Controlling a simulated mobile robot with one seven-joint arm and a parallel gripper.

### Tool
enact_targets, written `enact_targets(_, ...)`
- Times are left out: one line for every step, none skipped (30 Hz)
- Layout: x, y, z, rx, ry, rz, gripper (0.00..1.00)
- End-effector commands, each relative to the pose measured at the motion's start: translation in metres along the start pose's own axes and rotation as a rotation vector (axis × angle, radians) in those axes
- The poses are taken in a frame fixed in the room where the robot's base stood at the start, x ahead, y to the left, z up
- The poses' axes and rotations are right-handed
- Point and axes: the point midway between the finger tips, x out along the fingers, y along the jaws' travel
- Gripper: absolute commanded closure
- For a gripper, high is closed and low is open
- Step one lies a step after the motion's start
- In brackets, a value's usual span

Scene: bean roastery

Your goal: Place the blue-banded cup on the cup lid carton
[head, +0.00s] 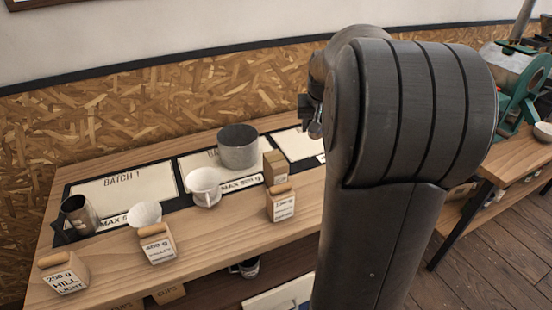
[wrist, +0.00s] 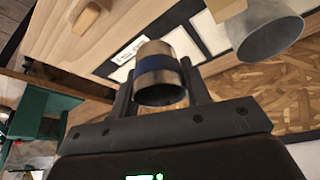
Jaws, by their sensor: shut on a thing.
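The blue-banded cup (wrist: 158,68) is a metal-coloured cup with a dark blue band. In the wrist view it sits between the two fingers of my gripper (wrist: 160,82), which is shut on it.
A green machine (head: 520,85) stands at right. My arm blocks the head view's centre right.

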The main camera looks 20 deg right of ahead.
Motion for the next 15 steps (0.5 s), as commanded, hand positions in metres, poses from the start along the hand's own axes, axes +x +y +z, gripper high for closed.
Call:
enact_targets(-0.010, -0.001, 0.005, -0.009, 0.004, -0.005, 0.79)
enact_targets(-0.013, -0.001, 0.007, -0.013, 0.003, -0.009, 0.79)
enact_targets(-0.018, -0.001, 0.010, -0.020, 0.004, -0.013, 0.79)
enact_targets(-0.021, -0.002, 0.012, -0.023, 0.004, -0.015, 0.79)
enact_targets(-0.023, -0.002, 0.013, -0.025, 0.003, -0.018, 0.79)
enact_targets(-0.025, -0.002, 0.015, -0.028, 0.003, -0.020, 0.79)
enact_targets(-0.025, -0.004, 0.016, -0.030, 0.003, -0.021, 0.79)
enact_targets(-0.025, -0.005, 0.016, -0.032, 0.002, -0.022, 0.79)
enact_targets(-0.022, -0.009, 0.017, -0.034, 0.001, -0.023, 0.79)
enact_targets(-0.019, -0.013, 0.016, -0.035, 0.001, -0.024, 0.79)
enact_targets(-0.016, -0.018, 0.016, -0.036, 0.000, -0.024, 0.79)
enact_targets(-0.010, -0.026, 0.015, -0.038, 0.000, -0.024, 0.79)
enact_targets(-0.006, -0.032, 0.015, -0.038, -0.001, -0.024, 0.79)
enact_targets(-0.001, -0.039, 0.014, -0.038, -0.001, -0.024, 0.79)
enact_targets(0.006, -0.047, 0.013, -0.038, -0.001, -0.024, 0.79)
